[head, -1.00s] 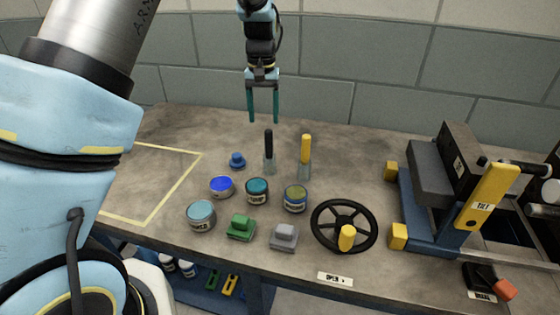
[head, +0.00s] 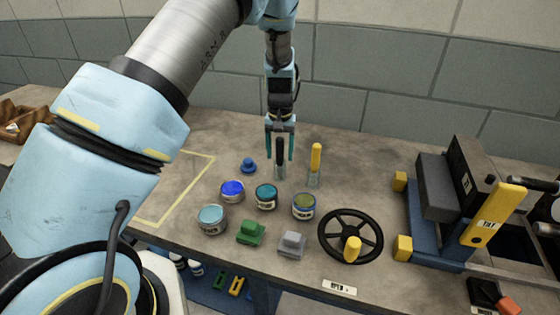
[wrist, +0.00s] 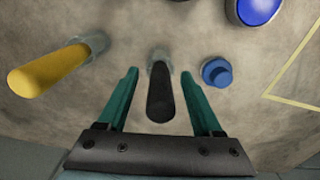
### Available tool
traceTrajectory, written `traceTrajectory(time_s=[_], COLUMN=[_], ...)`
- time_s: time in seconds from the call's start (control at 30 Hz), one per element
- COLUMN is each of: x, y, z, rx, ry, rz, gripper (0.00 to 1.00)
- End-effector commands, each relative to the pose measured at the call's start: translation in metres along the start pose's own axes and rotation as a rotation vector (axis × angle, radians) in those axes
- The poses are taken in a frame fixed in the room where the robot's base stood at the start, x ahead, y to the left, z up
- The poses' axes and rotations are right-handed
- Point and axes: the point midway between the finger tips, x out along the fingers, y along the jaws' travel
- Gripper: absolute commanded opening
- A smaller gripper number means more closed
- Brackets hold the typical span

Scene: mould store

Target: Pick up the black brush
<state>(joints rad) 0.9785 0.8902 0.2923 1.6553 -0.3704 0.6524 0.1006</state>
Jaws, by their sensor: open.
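The black brush (head: 280,150) stands upright on the table with its black handle up and a pale, greyish lower end. In the wrist view the black brush (wrist: 160,95) shows between the two teal fingers. My gripper (head: 279,155) is open and pointing down, with a finger on each side of the handle and gaps to both in the wrist view (wrist: 160,85). A yellow-handled brush (head: 316,158) stands to the right of it, outside the fingers; it also shows at the left in the wrist view (wrist: 50,70).
A blue knob-like piece (head: 249,166) stands close to the left. Several paint tins (head: 266,196), a green block (head: 250,233) and a grey block (head: 291,243) are nearer. A black handwheel (head: 350,236) and a blue-framed machine (head: 440,225) stand to the right. The wall is behind.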

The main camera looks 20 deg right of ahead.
Motion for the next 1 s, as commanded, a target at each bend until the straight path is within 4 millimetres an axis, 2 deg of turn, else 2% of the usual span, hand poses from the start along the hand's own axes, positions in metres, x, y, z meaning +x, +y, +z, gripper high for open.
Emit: traceTrajectory(time_s=[0.27, 0.83, 1.0], x=[0.0030, 0.0028, 0.0027], y=[-0.0002, -0.0003, -0.0003], z=[-0.0003, -0.0002, -0.0003], rx=[-0.001, -0.001, -0.001], ry=[0.001, 0.001, 0.001], rz=[0.000, 0.000, 0.000], gripper=[0.66, 0.02, 0.00])
